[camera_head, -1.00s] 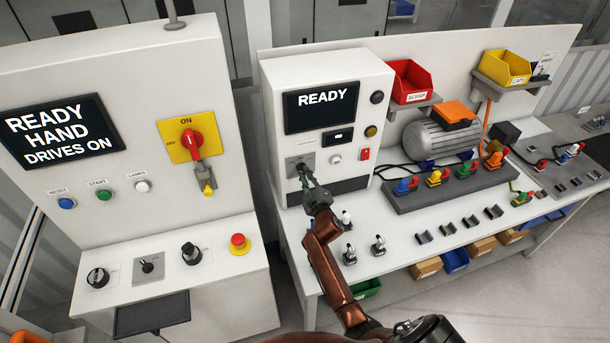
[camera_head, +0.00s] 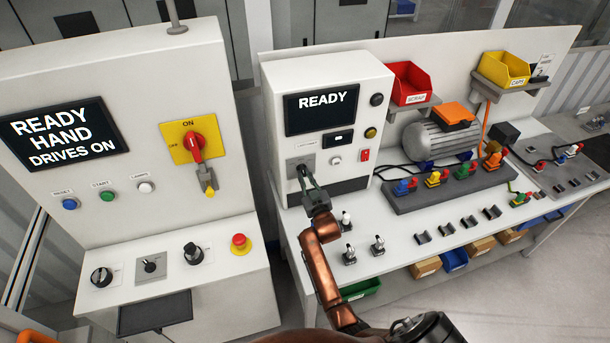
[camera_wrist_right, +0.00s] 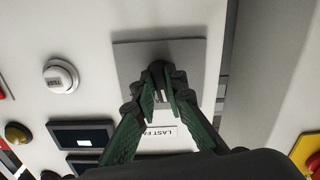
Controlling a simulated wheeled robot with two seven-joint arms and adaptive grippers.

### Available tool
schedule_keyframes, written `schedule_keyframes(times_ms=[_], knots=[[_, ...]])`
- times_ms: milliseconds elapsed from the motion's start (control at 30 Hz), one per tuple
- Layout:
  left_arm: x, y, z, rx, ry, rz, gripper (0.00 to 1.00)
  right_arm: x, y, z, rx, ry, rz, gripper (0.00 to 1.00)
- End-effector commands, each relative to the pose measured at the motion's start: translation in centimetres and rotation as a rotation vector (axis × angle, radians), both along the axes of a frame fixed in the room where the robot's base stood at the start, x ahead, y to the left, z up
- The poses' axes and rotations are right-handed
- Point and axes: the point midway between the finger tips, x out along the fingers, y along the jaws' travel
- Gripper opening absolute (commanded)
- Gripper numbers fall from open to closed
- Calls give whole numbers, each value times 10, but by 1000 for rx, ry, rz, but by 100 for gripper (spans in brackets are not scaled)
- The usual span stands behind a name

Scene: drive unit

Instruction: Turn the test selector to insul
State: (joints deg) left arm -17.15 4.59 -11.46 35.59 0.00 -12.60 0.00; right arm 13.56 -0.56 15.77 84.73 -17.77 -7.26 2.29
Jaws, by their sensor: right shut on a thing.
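The white tester box (camera_head: 345,72) stands on the bench with its screen reading READY. Its selector sits on a grey plate (camera_head: 309,160) low on the left of the front; the plate also shows in the right wrist view (camera_wrist_right: 196,58). My right gripper (camera_head: 303,172) reaches the selector from the front. In the right wrist view its fingers (camera_wrist_right: 163,92) are closed around the small dark selector knob (camera_wrist_right: 157,68). The fingers cover most of the knob, so I cannot tell its pointer position. My left gripper is not in view.
A white push button (camera_wrist_right: 61,77) and a small dark display (camera_wrist_right: 84,134) are beside the selector. A control cabinet (camera_head: 190,80) stands to the left. A motor (camera_head: 440,135) and bins are to the right.

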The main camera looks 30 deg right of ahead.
Motion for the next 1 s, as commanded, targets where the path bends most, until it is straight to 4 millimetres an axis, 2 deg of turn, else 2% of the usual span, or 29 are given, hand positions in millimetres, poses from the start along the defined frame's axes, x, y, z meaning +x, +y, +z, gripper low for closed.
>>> schedule_keyframes(times_ms=[400,933,967,1000], knots=[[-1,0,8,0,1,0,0,0,1,0,179,-43,0,0],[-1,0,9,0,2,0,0,0,1,0,201,-48,0,0],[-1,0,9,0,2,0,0,0,1,0,201,-48,0,13],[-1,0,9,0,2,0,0,0,1,0,201,-48,0,16]])
